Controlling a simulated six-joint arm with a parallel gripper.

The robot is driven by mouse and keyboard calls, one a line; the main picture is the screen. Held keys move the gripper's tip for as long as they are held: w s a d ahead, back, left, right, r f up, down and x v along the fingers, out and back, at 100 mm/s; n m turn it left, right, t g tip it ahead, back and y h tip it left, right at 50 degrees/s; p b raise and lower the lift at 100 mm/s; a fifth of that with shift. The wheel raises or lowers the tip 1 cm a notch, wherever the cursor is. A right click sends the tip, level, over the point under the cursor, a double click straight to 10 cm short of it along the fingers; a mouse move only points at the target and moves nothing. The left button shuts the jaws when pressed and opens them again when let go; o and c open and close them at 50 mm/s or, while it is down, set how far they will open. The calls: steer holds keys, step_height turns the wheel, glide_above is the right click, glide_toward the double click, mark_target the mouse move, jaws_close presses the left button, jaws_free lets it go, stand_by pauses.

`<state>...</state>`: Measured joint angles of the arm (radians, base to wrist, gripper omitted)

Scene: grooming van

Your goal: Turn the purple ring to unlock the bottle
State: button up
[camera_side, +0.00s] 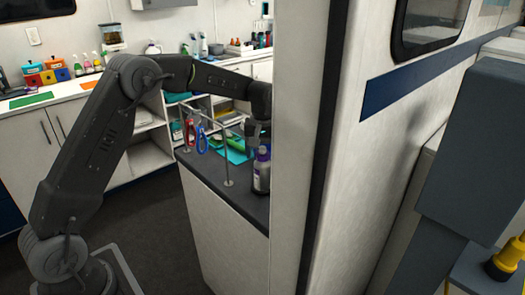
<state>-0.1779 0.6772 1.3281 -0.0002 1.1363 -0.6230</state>
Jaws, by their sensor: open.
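The bottle (261,178) stands upright on the dark counter, close to the edge of the white wall panel. It has a pale label. Its purple ring (263,152) shows as a small band near the top. My gripper (259,138) points down just above the bottle top and is open. The panel edge cuts off part of the gripper's right side. Its fingers are small and dark here, and I cannot tell whether they touch the bottle or stand around the ring.
The white wall panel (305,150) stands close on the right. A metal rail (227,160) with red (190,130) and blue (201,140) hanging items stands left of the bottle. A teal cloth or mat (237,156) lies behind. The dark counter (212,180) is bare at its front left.

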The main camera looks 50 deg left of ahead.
step_height(320, 180, up, 14)
stand_by(0.6)
steer(key=shift+f, duration=0.1)
